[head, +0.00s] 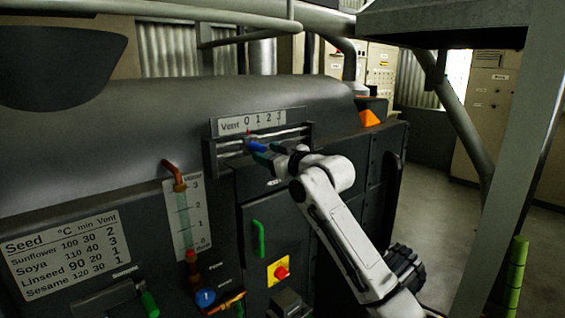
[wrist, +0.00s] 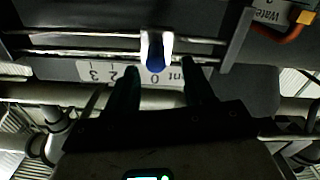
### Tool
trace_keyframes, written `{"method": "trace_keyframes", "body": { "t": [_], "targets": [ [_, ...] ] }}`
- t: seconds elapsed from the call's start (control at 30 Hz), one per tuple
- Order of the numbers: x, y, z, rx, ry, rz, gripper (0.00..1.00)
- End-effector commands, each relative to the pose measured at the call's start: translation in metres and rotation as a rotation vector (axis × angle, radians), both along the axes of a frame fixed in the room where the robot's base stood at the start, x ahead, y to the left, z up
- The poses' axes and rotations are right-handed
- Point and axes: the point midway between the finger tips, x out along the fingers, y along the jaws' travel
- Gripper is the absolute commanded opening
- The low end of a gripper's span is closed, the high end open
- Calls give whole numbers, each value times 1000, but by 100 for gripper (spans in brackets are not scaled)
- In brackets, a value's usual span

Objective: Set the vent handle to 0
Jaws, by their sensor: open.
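The vent handle (head: 257,147) is a small blue grip on a slider that rides on metal rails below the vent scale (head: 262,121). In the head view a small red pointer (head: 248,133) stands under the 0. In the wrist view, which is upside down, the blue handle (wrist: 156,54) lines up with the 0 on the scale plate (wrist: 140,76). My gripper (wrist: 160,68) is open, with one dark finger on each side of the handle and gaps visible. In the head view my gripper (head: 264,154) is at the handle, partly hiding it.
A seed settings plate (head: 66,252), a water gauge (head: 186,215) and a green handle (head: 258,238) are on the machine front. Open floor lies to the right, beside a slanted post.

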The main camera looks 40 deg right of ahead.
Motion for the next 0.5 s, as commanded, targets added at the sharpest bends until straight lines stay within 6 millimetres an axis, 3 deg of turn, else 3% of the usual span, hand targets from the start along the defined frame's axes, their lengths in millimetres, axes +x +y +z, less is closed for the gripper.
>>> {"method": "trace_keyframes", "body": {
  "t": [0.3,0.5],
  "targets": [
    [-53,-2,-2,0,-2,0,52],
    [-66,-1,-1,-1,-1,1,52]
  ]
}}
